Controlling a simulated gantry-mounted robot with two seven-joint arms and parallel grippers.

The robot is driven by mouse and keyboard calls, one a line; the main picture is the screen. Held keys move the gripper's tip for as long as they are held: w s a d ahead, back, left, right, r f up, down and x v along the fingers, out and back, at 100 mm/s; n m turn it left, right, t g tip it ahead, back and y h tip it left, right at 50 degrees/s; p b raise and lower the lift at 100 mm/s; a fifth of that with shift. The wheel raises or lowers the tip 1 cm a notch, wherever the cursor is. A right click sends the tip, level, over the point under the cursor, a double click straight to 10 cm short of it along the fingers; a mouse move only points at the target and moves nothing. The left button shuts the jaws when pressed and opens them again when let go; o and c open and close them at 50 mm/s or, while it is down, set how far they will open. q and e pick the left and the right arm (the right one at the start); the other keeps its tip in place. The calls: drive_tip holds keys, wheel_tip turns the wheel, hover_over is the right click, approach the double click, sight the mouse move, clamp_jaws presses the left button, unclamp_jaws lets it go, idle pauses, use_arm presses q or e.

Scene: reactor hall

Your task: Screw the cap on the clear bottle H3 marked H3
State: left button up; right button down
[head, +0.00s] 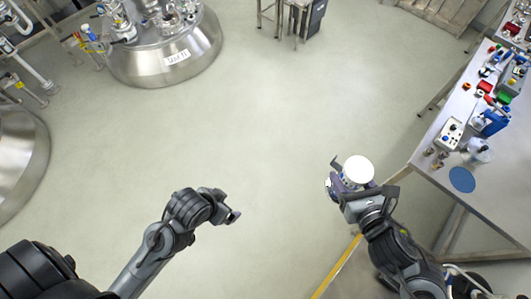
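My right gripper (350,188) is near the left edge of the bench. Its fingers are around a container with a round white top (358,170), which is seen from above and held over the floor. Its lower part is mostly hidden, and no H3 marking can be read. My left gripper (235,215) is over bare floor in the middle, well apart from the container. It is seen edge-on and nothing shows in it. A small clear vessel (479,152) stands on the bench at the right; I cannot tell if it is bottle H3.
The bench (416,165) runs along the right. It bears a blue round mat (462,180), a white box with knobs (449,133), a blue container (492,123) and several red and green items. A steel vessel (165,60) stands at the upper left. The middle floor is free.

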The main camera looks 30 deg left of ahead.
sight(354, 174)
use_arm(q)
drive_tip(key=shift+s+f, duration=0.25)
drive_tip(key=shift+s, duration=0.15)
use_arm(e)
drive_tip(key=shift+r, duration=0.1)
use_arm(q)
drive_tip(key=shift+r, duration=0.1)
use_arm(e)
drive_tip(key=shift+r, duration=0.2)
use_arm(q)
drive_tip(key=shift+r+p, duration=0.65)
drive_tip(key=shift+p, duration=0.05)
use_arm(e)
drive_tip(key=shift+r, duration=1.3)
